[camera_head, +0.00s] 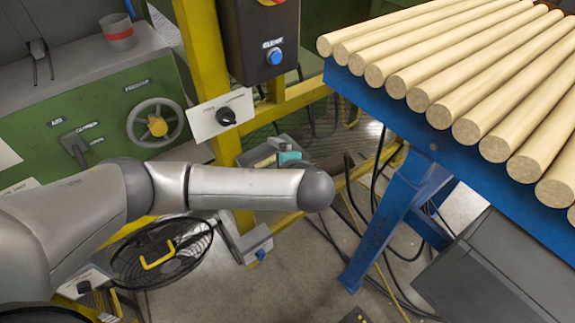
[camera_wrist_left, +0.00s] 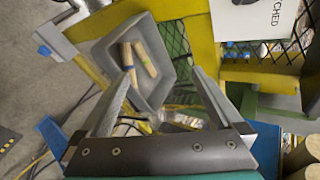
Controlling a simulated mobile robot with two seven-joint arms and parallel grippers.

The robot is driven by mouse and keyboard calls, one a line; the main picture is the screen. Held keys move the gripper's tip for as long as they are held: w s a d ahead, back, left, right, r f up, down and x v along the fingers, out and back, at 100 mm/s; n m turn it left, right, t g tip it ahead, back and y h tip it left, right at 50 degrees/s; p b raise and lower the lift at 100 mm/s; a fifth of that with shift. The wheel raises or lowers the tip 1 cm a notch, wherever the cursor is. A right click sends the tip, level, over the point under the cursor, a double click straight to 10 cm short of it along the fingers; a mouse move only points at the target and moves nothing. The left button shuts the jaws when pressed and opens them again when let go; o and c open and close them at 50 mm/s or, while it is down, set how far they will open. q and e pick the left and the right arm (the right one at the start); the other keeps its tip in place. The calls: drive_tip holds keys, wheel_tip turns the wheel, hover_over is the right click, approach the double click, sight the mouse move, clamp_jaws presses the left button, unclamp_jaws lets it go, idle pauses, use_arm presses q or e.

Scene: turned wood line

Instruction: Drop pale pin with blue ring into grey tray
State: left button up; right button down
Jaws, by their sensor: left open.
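The grey tray (camera_wrist_left: 105,52) is in the left wrist view, fixed by the yellow frame; it also shows small in the head view (camera_head: 256,154). Two pale pins lie inside it, side by side. The left one looks like the pale pin with blue ring (camera_wrist_left: 128,58); the other pin has a green ring (camera_wrist_left: 146,62). My left gripper (camera_wrist_left: 162,76) is open, its fingers apart over the tray area with no pin clearly between them. In the head view the left gripper (camera_head: 280,147) shows only partly, beyond my arm. My right gripper is not in view.
A blue table (camera_head: 390,112) with a row of pale wooden rods (camera_head: 450,75) stands at right. A green machine with a handwheel (camera_head: 155,123) is at left. A yellow post (camera_head: 205,60) carries a control box (camera_head: 260,35). Cables and a coiled hose lie low down.

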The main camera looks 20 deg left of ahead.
use_arm(q)
drive_tip(key=p+v, duration=0.5)
drive_tip(key=v, duration=0.7)
drive_tip(key=shift+p, duration=0.3)
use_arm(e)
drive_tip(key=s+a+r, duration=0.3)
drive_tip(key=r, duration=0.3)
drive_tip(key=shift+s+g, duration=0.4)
use_arm(q)
drive_tip(key=shift+s+d+r, duration=0.1)
drive_tip(key=p+v, duration=0.9)
drive_tip(key=p, duration=0.1)
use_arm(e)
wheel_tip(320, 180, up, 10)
